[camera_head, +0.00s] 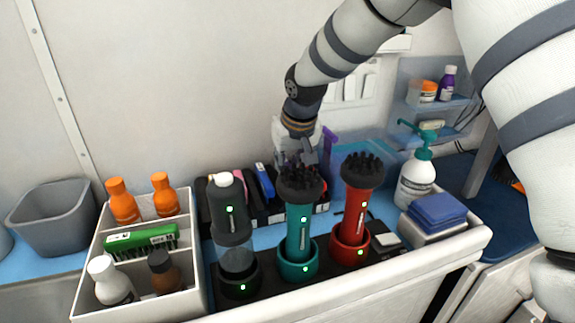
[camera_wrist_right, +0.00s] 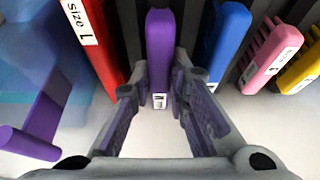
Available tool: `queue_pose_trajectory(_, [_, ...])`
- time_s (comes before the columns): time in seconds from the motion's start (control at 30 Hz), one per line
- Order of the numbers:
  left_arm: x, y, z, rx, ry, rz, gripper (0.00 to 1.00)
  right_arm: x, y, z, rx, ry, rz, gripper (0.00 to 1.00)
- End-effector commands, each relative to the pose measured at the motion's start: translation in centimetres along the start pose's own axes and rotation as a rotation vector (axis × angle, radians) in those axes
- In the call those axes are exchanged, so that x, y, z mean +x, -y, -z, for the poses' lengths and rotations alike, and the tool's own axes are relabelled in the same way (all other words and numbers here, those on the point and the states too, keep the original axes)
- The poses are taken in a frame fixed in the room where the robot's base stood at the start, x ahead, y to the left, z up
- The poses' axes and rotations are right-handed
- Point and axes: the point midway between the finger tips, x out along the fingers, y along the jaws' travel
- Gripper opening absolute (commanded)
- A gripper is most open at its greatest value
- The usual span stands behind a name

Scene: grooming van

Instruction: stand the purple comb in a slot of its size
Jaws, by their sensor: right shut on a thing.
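The purple comb (camera_wrist_right: 160,45) is between the fingertips of my right gripper (camera_wrist_right: 160,85) in the right wrist view, with a small white label at its near end. It lines up between the red comb (camera_wrist_right: 92,35) and the blue comb (camera_wrist_right: 226,45), with dark dividers on both sides. How deep it sits in the slot is hidden. In the head view my right gripper (camera_head: 308,152) is over the back of the black slotted rack (camera_head: 275,216), partly hidden by the teal device. The blue comb (camera_head: 264,180) shows to its left. My left gripper is not in view.
Teal (camera_head: 300,235) and red (camera_head: 356,215) brush-topped devices and a dark one (camera_head: 228,205) stand in front of the rack. A pink comb (camera_wrist_right: 270,55) and a yellow comb (camera_wrist_right: 305,70) stand beyond the blue. Another purple item (camera_wrist_right: 30,143) is at lower left.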

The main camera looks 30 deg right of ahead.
Motion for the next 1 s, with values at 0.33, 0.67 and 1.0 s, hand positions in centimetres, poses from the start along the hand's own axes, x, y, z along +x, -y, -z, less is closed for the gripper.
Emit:
queue_pose_trajectory(0.33, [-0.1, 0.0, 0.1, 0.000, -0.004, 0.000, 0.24, 0.4, 0.0, -0.2, 0.000, -0.001, 0.000, 0.00])
queue_pose_trajectory(0.67, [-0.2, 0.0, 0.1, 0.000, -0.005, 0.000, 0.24, 0.9, 0.0, -0.4, -0.001, -0.002, 0.000, 0.27])
queue_pose_trajectory(1.0, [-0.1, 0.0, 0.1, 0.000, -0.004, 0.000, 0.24, 0.8, 0.0, -0.3, 0.000, -0.002, 0.000, 0.36])
